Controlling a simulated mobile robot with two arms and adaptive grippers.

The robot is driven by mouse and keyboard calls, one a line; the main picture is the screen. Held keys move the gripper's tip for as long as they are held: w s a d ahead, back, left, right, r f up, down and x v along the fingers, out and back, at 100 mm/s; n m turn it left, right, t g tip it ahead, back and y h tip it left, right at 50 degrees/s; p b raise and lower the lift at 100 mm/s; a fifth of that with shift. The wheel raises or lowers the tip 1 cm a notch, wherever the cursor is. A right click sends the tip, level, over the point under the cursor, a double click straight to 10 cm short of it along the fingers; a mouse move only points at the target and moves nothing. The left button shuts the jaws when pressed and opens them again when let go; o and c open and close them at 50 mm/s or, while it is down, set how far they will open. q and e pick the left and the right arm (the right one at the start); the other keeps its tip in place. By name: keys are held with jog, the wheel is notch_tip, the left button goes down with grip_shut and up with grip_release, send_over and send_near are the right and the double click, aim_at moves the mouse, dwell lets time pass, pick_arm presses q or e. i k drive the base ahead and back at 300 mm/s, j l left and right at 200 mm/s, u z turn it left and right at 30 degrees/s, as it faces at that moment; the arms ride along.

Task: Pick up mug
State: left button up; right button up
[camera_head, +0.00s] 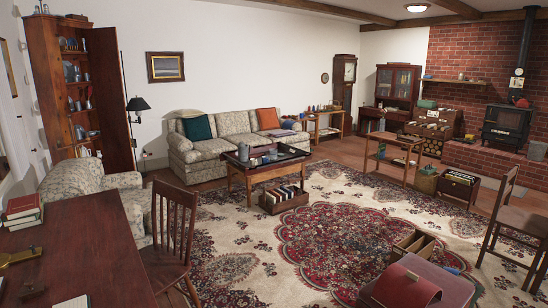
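No mug can be told for sure at this distance. Small grey and bluish vessels (69,71) stand on the shelves of a tall open wooden cabinet (42,80) at the far left; some may be mugs. A grey mug-like vessel (243,152) stands on the dark-topped coffee table (285,165) in front of the sofa, too small to identify. Neither of my grippers shows in the head view.
A dark wooden desk (85,250) with stacked books (22,210) fills the lower left, with a wooden chair (172,235) beside it. A patterned armchair (75,180) stands before the cabinet. The patterned rug (340,235) is largely open; a crate (284,199) sits by the coffee table.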

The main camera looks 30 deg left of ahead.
aim_at(265, 159)
jog(key=i+l+u, duration=0.15)
jog(key=i, duration=0.4)
jog(key=i+l+u, duration=0.15)
jog(key=i, duration=0.35)
jog(key=i+j+u, duration=0.25)
jog(key=i+u, duration=0.15)
jog(key=i, duration=0.2)
jog(key=i+u, duration=0.4)
jog(key=i, duration=0.25)
jog(key=i+l+u, duration=0.15)
jog(key=i+u, duration=0.25)
jog(key=i, duration=0.2)
jog(key=i+l+z, duration=0.15)
jog(key=i+z, duration=0.15)
jog(key=i, duration=0.45)
jog(key=i+z, duration=0.25)
jog(key=i, duration=0.5)
jog(key=i+j+z, duration=0.3)
jog(key=i, duration=0.45)
